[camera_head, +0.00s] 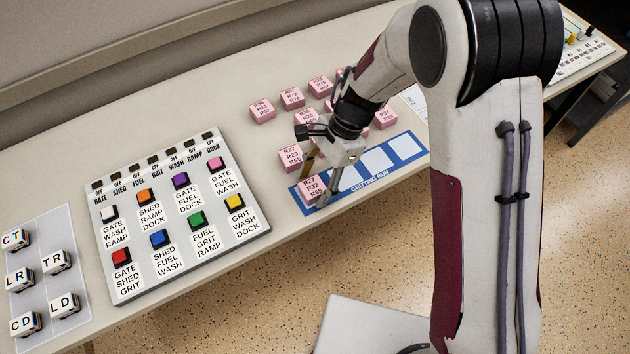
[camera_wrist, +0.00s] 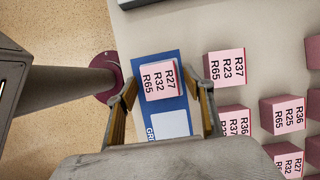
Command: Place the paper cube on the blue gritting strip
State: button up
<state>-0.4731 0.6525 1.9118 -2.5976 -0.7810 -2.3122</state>
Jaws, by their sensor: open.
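A pink paper cube (camera_head: 310,189) marked R27 R32 R65 sits on the left end of the blue gritting strip (camera_head: 406,160). In the wrist view the cube (camera_wrist: 158,82) lies on the blue strip (camera_wrist: 175,62), between and beyond the tips of my gripper (camera_wrist: 164,88). My gripper (camera_head: 314,188) is open, one finger on each side of the cube; I cannot tell whether either touches it. The strip has several white squares to the right of the cube. Several other pink paper cubes (camera_head: 292,97) stand on the table behind the strip, one marked R37 R23 R65 (camera_wrist: 226,67) close to my right finger.
A grey panel (camera_head: 258,232) with coloured buttons lies left of the strip. Lettered white blocks (camera_head: 57,261) sit on a pale mat at the far left. The table's front edge runs close to the strip. Another panel (camera_head: 578,60) lies at the far right.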

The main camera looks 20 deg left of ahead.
jog(key=v, duration=1.2)
jog(key=shift+r, duration=0.1)
dwell(0.7)
